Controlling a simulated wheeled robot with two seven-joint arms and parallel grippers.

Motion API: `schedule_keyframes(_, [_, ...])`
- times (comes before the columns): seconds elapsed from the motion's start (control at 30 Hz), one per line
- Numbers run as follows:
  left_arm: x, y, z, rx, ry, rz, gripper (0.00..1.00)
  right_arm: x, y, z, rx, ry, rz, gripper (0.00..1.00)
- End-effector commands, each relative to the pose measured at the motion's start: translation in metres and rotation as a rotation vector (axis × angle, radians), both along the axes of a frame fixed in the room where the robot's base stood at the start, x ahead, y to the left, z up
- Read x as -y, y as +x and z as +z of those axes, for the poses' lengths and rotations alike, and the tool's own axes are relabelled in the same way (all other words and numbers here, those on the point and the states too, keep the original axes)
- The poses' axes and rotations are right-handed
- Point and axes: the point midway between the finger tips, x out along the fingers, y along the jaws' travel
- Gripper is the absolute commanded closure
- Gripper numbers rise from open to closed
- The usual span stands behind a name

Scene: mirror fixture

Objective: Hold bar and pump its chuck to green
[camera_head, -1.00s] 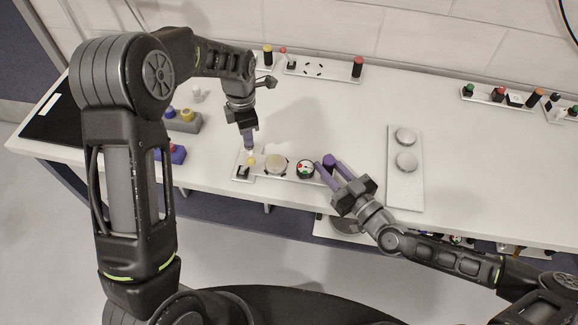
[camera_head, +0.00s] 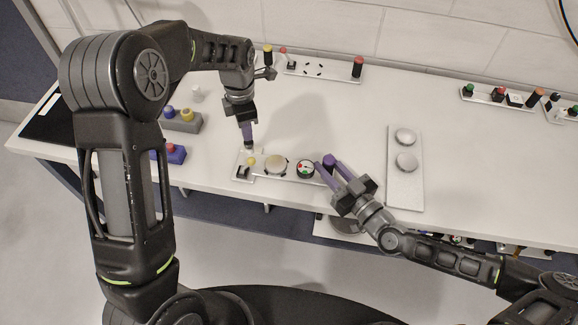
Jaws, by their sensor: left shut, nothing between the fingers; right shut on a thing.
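The bar (camera_head: 290,175) is a pale narrow plate lying near the front edge of the table. It carries a yellow button (camera_head: 252,161) at its left end, a round beige disc (camera_head: 276,164) in the middle and a small round dial (camera_head: 306,168) with red, green and white parts. Which part is the chuck is not clear. My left gripper (camera_head: 249,147) points down, shut and empty, its tips just above the yellow button. My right gripper (camera_head: 325,165) is shut on the bar's right end, which its purple fingers partly hide. The dial's reading is too small to tell.
A pale plate with two round discs (camera_head: 404,190) lies right of the bar. Grey (camera_head: 183,124) and blue (camera_head: 176,154) button boxes stand at the left. A strip with knobs (camera_head: 325,70) lies at the back. The middle of the table is clear.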

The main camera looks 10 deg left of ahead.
Motion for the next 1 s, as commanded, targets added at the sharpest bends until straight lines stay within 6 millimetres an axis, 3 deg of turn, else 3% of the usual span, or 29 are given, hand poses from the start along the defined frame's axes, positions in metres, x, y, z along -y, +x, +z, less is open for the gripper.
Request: schedule_keyframes(1.0, [0.0, 0.0, -0.028, 0.0, 0.0, 0.001, 1.0, 0.0, 0.0, -0.001, -0.001, -0.001, 0.0, 1.0])
